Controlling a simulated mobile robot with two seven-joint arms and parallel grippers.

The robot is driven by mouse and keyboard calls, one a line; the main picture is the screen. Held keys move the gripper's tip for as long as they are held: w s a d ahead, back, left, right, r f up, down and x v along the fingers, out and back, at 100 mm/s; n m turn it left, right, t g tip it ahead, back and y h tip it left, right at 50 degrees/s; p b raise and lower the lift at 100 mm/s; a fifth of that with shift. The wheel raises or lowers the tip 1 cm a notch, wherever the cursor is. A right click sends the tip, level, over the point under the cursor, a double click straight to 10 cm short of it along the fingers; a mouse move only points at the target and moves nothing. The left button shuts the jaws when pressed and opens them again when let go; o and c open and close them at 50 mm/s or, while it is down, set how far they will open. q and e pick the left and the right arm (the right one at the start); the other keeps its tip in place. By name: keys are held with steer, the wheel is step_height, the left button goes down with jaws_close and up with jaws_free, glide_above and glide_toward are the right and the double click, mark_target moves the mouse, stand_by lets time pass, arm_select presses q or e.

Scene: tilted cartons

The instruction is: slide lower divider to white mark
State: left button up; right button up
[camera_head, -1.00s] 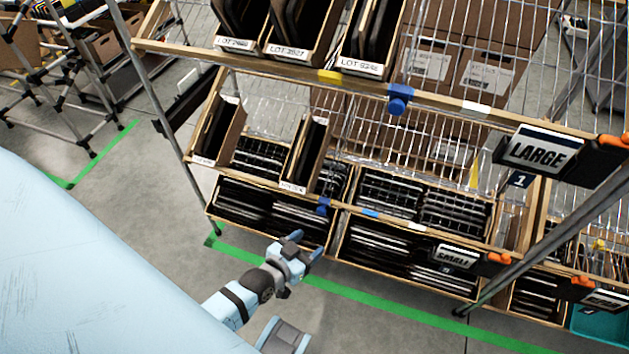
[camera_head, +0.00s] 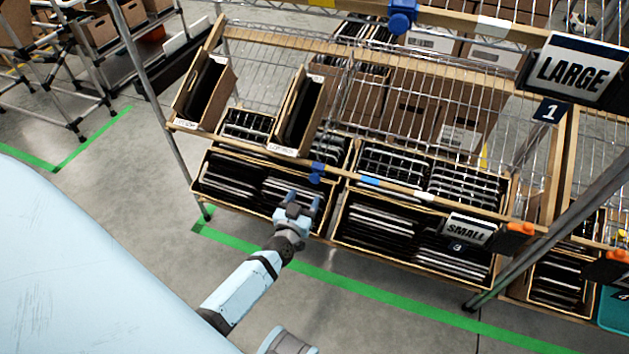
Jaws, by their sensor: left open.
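The lower divider (camera_head: 317,172) is a small blue clamp on the lower wooden rail (camera_head: 340,176). The white mark (camera_head: 423,196) is a pale patch on the same rail, to the right of the divider, beyond a blue patch (camera_head: 370,182). My left gripper (camera_head: 299,203) is open and empty, with its blue fingers pointing up toward the rail. It appears just below and slightly left of the divider, in front of the lower bins, with a gap still showing. My right gripper is not in view.
An upper rail carries another blue divider (camera_head: 402,17) and a white mark (camera_head: 495,27). Two tilted cartons (camera_head: 203,92) (camera_head: 298,112) stand left on the lower shelf. A SMALL sign (camera_head: 469,229) hangs right of the white mark. Bins (camera_head: 412,238) fill the level below.

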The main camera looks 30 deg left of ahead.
mark_target(314, 181)
arm_select(q)
steer(key=b+x, duration=0.1)
steer(key=x, duration=0.5)
steer(key=shift+w, duration=0.3)
steer(key=shift+w+a+b, duration=0.15)
steer(key=shift+w+b, duration=0.15)
steer(key=shift+w, duration=0.5)
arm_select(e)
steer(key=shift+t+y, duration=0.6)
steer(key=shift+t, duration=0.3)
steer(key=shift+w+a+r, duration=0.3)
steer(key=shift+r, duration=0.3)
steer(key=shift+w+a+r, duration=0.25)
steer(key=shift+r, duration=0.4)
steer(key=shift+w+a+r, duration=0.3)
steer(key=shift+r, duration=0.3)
arm_select(q)
jaws_close()
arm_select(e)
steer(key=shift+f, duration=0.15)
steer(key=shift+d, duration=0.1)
